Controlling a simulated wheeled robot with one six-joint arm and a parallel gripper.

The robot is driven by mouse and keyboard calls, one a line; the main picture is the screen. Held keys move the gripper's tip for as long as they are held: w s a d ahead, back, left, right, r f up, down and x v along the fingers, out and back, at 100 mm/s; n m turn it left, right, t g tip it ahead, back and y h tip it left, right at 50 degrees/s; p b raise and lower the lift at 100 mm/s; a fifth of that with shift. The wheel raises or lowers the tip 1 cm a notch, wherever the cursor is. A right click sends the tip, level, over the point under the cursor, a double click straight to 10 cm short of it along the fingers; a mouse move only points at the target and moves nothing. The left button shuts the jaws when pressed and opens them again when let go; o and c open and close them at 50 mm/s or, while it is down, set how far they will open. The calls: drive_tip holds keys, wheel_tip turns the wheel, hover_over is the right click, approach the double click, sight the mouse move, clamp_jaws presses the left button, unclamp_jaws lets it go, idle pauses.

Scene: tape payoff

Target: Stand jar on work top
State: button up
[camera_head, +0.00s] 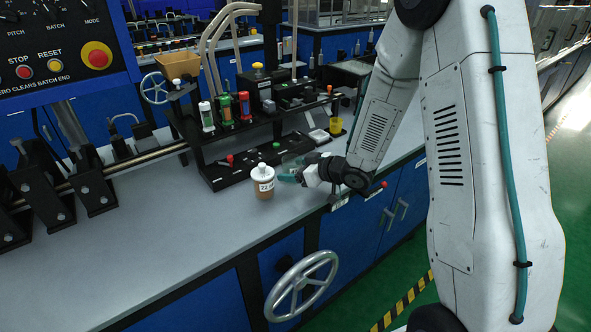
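A jar (263,186) with an amber-brown body, a white lid with a knob and a dark-printed white label stands upright on the grey work top (190,230), near its front edge. My gripper (287,169) is just to the right of the jar, low over the work top, with its teal fingers pointing left towards it. The fingers look spread apart with nothing between them. They are close to the jar's right side; whether one touches it I cannot tell.
A black rack (243,172) with coloured bottles stands behind the jar. A yellow cup (336,126) is beyond my gripper. A handwheel (301,286) sticks out below the front edge. Black roller brackets (45,195) and a control panel (60,50) are at left. The work top left of the jar is clear.

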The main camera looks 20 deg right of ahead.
drive_tip(key=shift+r, duration=0.2)
drive_tip(key=v, duration=1.2)
drive_tip(key=shift+f, duration=0.1)
drive_tip(key=s+d+r+m+g+h, duration=0.1)
drive_tip(key=s+d+r+m+h, duration=0.15)
drive_tip(key=r+h, duration=0.25)
drive_tip(key=s+d+r+m+g+h, duration=0.1)
drive_tip(key=s+d+r+m+h, duration=0.1)
drive_tip(key=s+d+r+h, duration=0.25)
drive_tip(key=s+a+r+m+g, duration=0.1)
drive_tip(key=s+a+r+g, duration=0.1)
drive_tip(key=s, duration=0.5)
drive_tip(key=s+a+r+g+y, duration=0.1)
drive_tip(key=s+a+r+g, duration=0.1)
drive_tip(key=s+a, duration=0.3)
drive_tip(key=s+a+r+m+g, duration=0.1)
drive_tip(key=s+a+r+g, duration=0.1)
drive_tip(key=s, duration=0.8)
drive_tip(key=shift+a+m+g+y, duration=0.35)
drive_tip(key=shift+a+g, duration=0.4)
drive_tip(key=shift+g, duration=0.05)
